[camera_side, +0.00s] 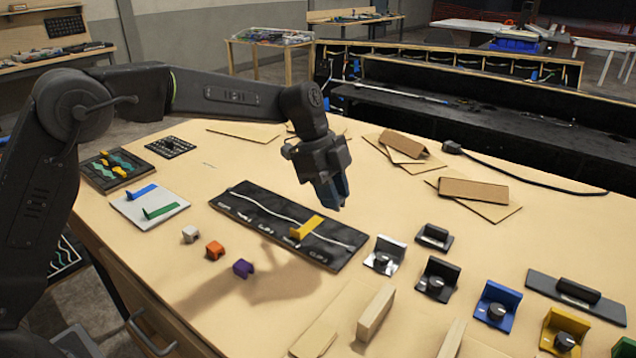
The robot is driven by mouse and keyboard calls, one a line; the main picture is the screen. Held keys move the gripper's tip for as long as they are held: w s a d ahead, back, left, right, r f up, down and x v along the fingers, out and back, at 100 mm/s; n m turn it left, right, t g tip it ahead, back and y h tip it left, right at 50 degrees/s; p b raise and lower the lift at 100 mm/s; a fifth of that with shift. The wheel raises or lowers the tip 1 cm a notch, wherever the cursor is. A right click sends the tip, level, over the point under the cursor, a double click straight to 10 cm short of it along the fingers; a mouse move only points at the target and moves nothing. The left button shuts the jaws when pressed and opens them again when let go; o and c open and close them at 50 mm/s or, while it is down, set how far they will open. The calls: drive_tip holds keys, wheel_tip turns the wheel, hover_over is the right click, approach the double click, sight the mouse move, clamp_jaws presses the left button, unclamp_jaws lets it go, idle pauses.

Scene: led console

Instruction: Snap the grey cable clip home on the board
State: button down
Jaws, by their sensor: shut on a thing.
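The dark board (262,225) lies on the table, with a pale cable running along it and small printed labels. A yellow piece (307,228) stands on the board across the cable. My gripper (337,203) points down above the right part of the board, clear of it. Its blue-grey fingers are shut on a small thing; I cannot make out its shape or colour. A pale grey-white clip (190,234) stands on the table in front of the board, left of the orange clip (214,250) and the purple clip (243,268).
Several bracketed knobs, such as the blue one (497,306), stand at right. Wooden blocks (376,312) lie at the front. Cardboard pieces (474,191) and a black cable (530,175) lie at the back. A white plate (150,208) with blue and green pieces lies at left.

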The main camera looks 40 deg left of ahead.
hover_over(338, 244)
drive_tip(key=a, duration=0.2)
drive_tip(key=shift+d+f, duration=0.15)
drive_tip(key=shift+f, duration=1.45)
drive_tip(key=shift+d+f, duration=0.1)
drive_tip(key=shift+f, duration=1.5)
drive_tip(key=shift+f, duration=1.15)
drive_tip(key=c, duration=0.9)
unclamp_jaws()
drive_tip(key=shift+o, duration=0.2)
drive_tip(key=shift+r, duration=0.15)
drive_tip(key=v, duration=1.3)
drive_tip(key=shift+a+r, duration=0.15)
drive_tip(key=shift+r, duration=0.1)
